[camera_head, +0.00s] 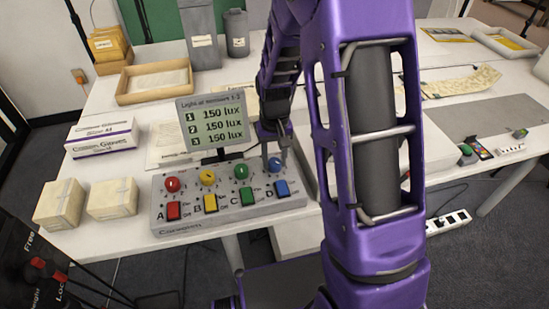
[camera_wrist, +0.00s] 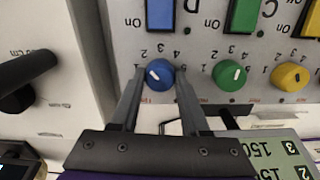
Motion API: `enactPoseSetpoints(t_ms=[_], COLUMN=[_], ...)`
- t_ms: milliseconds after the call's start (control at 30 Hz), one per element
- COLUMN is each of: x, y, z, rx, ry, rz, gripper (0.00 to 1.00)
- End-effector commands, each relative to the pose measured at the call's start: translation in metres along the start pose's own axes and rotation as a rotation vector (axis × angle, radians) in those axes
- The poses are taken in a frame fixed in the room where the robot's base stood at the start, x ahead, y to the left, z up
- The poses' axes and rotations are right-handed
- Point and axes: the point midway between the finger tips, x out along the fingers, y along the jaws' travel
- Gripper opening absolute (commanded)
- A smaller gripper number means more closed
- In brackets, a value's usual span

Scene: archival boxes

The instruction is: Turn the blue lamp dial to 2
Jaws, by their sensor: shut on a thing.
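The blue dial (camera_head: 276,164) is at the right end of a grey control panel (camera_head: 205,226), above the blue switch marked D. My gripper (camera_head: 274,152) is over it from behind. In the wrist view my gripper (camera_wrist: 158,85) has one finger on each side of the blue dial (camera_wrist: 160,80) and is shut on it. The dial's white mark points to the upper left in that view, toward the printed 1 and 2; I cannot tell exactly which. A screen (camera_head: 212,122) behind the panel reads 150 lux on three lines.
Red (camera_head: 172,185), yellow (camera_head: 207,177) and green (camera_head: 241,172) dials stand left of the blue one, with coloured switches below. Two small boxes (camera_head: 58,204) (camera_head: 112,198) are left of the panel. My purple arm hides part of the table.

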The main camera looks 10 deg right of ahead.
Motion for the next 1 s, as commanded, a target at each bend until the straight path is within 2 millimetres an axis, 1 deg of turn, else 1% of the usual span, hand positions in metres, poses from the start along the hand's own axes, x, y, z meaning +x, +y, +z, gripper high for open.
enactPoseSetpoints(t_ms=[167,200,333,367,600,733,867,1000], x=[-0.001,-0.001,-0.001,-0.001,0.000,-0.007,-0.028,-0.062], y=[0.000,0.000,0.000,0.000,0.000,0.000,0.000,0.000], z=[-0.001,-0.001,-0.001,-0.001,0.000,-0.001,-0.001,-0.002], rx=[0.001,0.001,0.002,0.002,0.002,0.002,0.002,0.002], ry=[0.002,0.002,0.002,0.001,0.001,0.002,0.005,0.007], rz=[0.000,0.000,0.000,0.000,0.000,0.000,-0.001,-0.001], gripper=[0.00,0.51,0.74,0.75,0.75,0.75,0.75,0.75])
